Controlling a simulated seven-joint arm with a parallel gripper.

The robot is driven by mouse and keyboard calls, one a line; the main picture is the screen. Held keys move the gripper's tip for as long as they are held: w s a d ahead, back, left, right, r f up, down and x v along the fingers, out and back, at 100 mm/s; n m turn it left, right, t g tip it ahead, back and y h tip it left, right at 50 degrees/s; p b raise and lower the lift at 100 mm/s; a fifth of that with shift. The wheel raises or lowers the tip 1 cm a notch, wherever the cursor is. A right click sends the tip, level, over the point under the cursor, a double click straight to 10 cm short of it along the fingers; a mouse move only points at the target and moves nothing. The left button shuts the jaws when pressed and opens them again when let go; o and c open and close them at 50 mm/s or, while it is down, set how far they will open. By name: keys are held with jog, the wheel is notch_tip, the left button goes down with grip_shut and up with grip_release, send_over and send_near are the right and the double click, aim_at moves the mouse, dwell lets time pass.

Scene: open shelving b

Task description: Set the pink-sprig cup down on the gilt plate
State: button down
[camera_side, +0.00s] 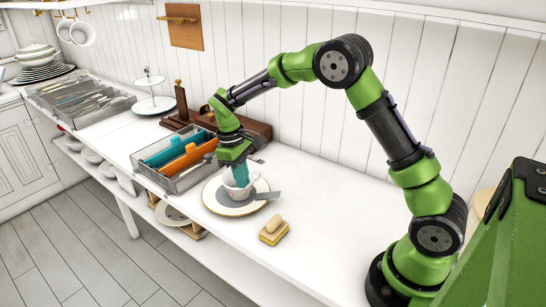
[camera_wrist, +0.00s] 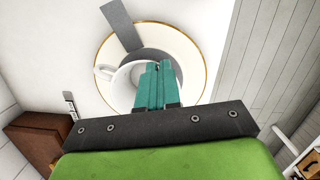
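The gilt plate (camera_side: 212,202) is white with a gold rim and lies on the white counter. It also shows in the wrist view (camera_wrist: 190,48). A white cup (camera_side: 231,190) is over the plate's middle, upright or nearly so. Its handle points left in the wrist view (camera_wrist: 121,82); no pink sprig is clear. My gripper (camera_side: 241,171) points down at the cup, its teal fingers (camera_wrist: 159,67) close together at the cup's right side in the wrist view, seemingly pinching its wall. I cannot tell whether the cup touches what is below.
A grey flat disc with a strip-like handle (camera_side: 266,196) lies on the plate beneath the cup. A grey cutlery tray (camera_side: 150,172) with teal and orange dividers is left. The counter to the right is clear.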

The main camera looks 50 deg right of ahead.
jog(key=shift+w+a+f, duration=0.15)
jog(key=shift+w+f, duration=0.2)
jog(key=shift+w, duration=0.35)
